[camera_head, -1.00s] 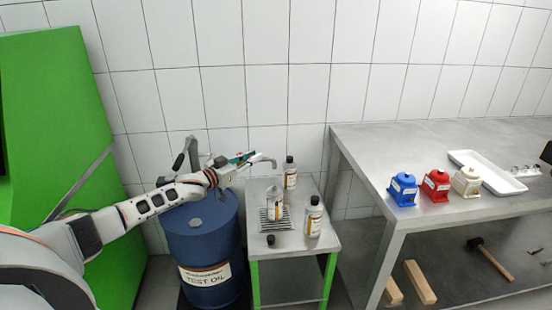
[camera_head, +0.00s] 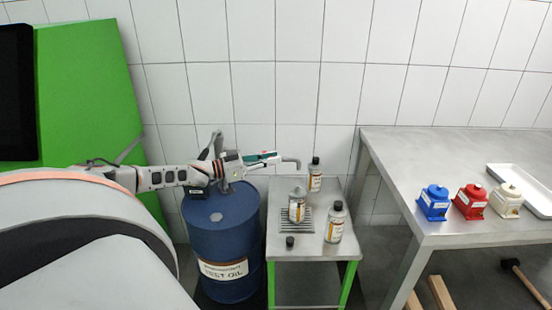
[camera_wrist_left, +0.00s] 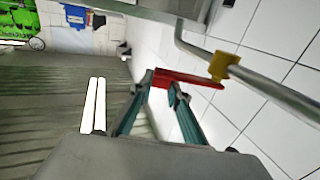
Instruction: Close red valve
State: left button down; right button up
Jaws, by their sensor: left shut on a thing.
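The red valve handle (camera_wrist_left: 195,79) is a flat red lever in the left wrist view. It meets a yellow fitting (camera_wrist_left: 220,66) on a grey metal pipe (camera_wrist_left: 272,92). My left gripper (camera_wrist_left: 163,85) is shut on the red handle, with its teal fingers on either side of it. In the head view my left gripper (camera_head: 265,158) is above the gap between the blue drum and the small side table, beside the bent outlet pipe (camera_head: 291,161). The handle is mostly hidden there by the gripper. My right gripper is not in view.
A blue oil drum (camera_head: 226,235) stands below my left arm. The small table (camera_head: 290,261) holds several bottles, one on a grate (camera_head: 282,216), and a black cap (camera_head: 290,242). A metal workbench (camera_head: 420,160) at right carries blue, red and cream boxes and a white tray.

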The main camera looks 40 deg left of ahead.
pick_arm(q)
jog(key=c, duration=1.9)
grip_release()
jog(key=v, duration=0.8)
